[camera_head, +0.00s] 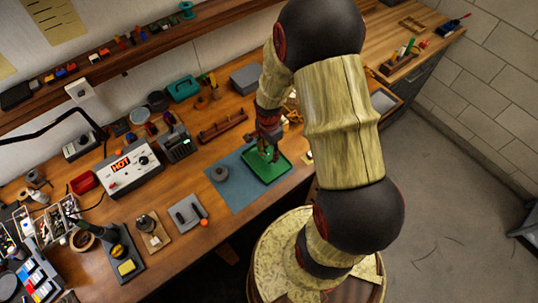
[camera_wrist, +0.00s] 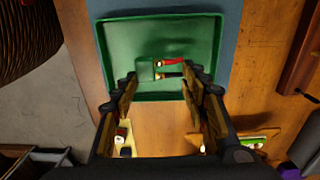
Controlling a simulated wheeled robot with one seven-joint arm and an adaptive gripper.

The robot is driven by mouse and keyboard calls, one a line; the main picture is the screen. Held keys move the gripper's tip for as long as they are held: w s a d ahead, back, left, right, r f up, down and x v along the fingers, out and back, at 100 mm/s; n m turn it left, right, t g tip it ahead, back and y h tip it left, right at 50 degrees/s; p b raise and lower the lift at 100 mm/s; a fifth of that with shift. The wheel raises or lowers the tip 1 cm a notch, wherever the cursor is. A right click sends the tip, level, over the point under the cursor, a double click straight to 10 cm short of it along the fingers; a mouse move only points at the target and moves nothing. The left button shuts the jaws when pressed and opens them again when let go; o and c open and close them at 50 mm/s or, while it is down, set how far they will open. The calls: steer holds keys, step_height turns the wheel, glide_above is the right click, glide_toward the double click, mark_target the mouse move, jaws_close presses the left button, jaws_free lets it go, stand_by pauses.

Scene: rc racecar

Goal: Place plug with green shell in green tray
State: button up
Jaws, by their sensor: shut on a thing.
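The green tray (camera_head: 287,168) lies on a blue-grey mat on the workbench. In the wrist view, the tray (camera_wrist: 150,97) fills the upper middle. My gripper (camera_head: 266,151) points down over the tray in the head view. In the wrist view, my gripper (camera_wrist: 160,78) is shut on the plug with the green shell (camera_wrist: 146,70), which has a red and a black lead pointing right. The plug shows against the tray floor, near the tray's lower wall in that view. Its height above the floor is hard to tell. In the head view my fingers mostly hide it.
The mat (camera_head: 236,196) also bears a round grey object (camera_head: 220,173) left of the tray. A reddish wooden rack (camera_head: 222,127) stands behind. A white device reading HOT (camera_head: 130,170) stands to the left. The bench front edge is close to the tray.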

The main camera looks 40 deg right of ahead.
mark_target(269, 155)
steer(key=shift+f, duration=1.6)
steer(key=shift+f, duration=0.15)
steer(key=o, duration=0.8)
steer(key=shift+o, duration=0.2)
